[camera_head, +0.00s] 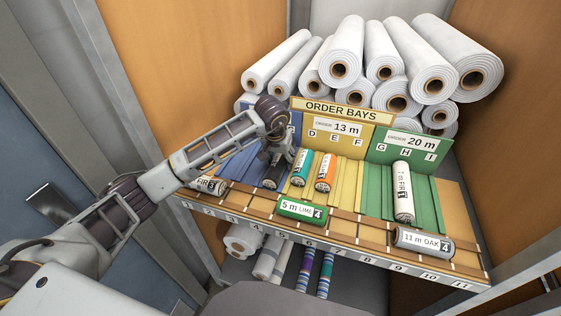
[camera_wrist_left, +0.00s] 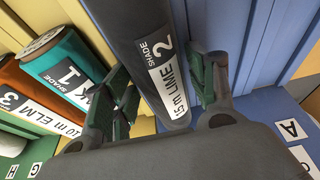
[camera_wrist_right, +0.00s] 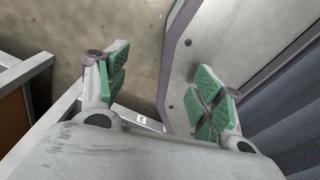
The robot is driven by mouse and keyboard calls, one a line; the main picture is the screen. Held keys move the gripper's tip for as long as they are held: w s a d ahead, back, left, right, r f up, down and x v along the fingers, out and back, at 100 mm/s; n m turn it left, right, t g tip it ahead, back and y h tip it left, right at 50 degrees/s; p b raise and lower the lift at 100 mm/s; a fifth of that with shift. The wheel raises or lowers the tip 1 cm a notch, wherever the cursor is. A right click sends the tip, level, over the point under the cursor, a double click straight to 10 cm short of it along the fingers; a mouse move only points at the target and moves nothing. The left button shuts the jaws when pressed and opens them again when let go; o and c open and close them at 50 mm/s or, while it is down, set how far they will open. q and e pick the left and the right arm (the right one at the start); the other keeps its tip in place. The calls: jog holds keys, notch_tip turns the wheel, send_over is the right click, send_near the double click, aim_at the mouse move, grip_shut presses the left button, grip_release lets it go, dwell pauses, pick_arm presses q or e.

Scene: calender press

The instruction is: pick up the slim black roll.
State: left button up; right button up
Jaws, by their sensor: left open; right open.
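The slim black roll (camera_head: 271,178) lies in the blue bay at the left of the sloped order rack. In the left wrist view the black roll (camera_wrist_left: 138,30) has a white label reading "15 m LIME", shade 2. My left gripper (camera_head: 281,158) is over the upper part of the roll and hides some of it. In the left wrist view the green-padded fingers of the left gripper (camera_wrist_left: 160,92) are open, one on each side of the roll. I cannot tell whether either touches it. My right gripper (camera_wrist_right: 160,80) is open and empty, away from the rack.
A teal roll (camera_head: 302,166) and an orange roll (camera_head: 325,172) lie close to the right of the black one. Large white rolls (camera_head: 345,58) are stacked behind.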

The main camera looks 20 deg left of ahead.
aim_at(280, 156)
pick_arm(q)
jog(key=c, duration=0.9)
pick_arm(e)
jog(key=shift+w+d, duration=0.55)
jog(key=shift+w, duration=0.15)
pick_arm(q)
jog(key=shift+o, duration=0.2)
jog(key=shift+r, duration=0.2)
pick_arm(e)
jog(key=shift+s, duration=0.1)
pick_arm(q)
jog(key=shift+r, duration=1.1)
notch_tip(280, 156, up, 16)
jog(key=b, duration=0.1)
jog(key=shift+f, duration=0.25)
pick_arm(e)
jog(key=shift+s+d+f, duration=0.15)
jog(key=shift+s+f, duration=0.35)
jog(key=shift+f, duration=0.1)
